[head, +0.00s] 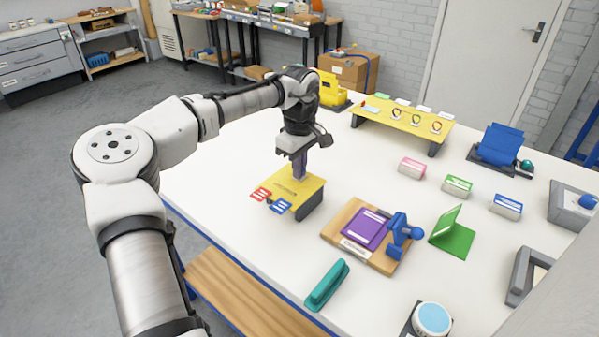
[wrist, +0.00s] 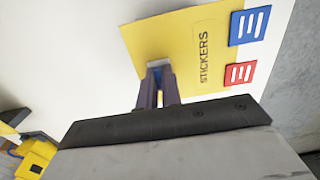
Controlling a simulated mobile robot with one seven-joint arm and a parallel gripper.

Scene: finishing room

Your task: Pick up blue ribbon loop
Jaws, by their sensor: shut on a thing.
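My gripper (head: 299,168) points down over the yellow stand marked STICKERS (head: 303,189), near its back edge. In the wrist view its two dark fingers (wrist: 156,88) are close together over the yellow top (wrist: 190,50). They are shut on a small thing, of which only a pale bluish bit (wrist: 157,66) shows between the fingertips. I cannot tell whether it is a ribbon loop. A red sticker (head: 261,194) and a blue sticker (head: 281,206) lie at the stand's front edge. I cannot make out a blue ribbon loop elsewhere for certain.
Right of the stand are a wooden board (head: 339,222) with a purple card, a blue tool (head: 400,235) and a green stand (head: 455,238). A teal handle (head: 327,285) lies at the front edge. A long yellow rack (head: 390,114) and small boxes stand behind. White table is clear between.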

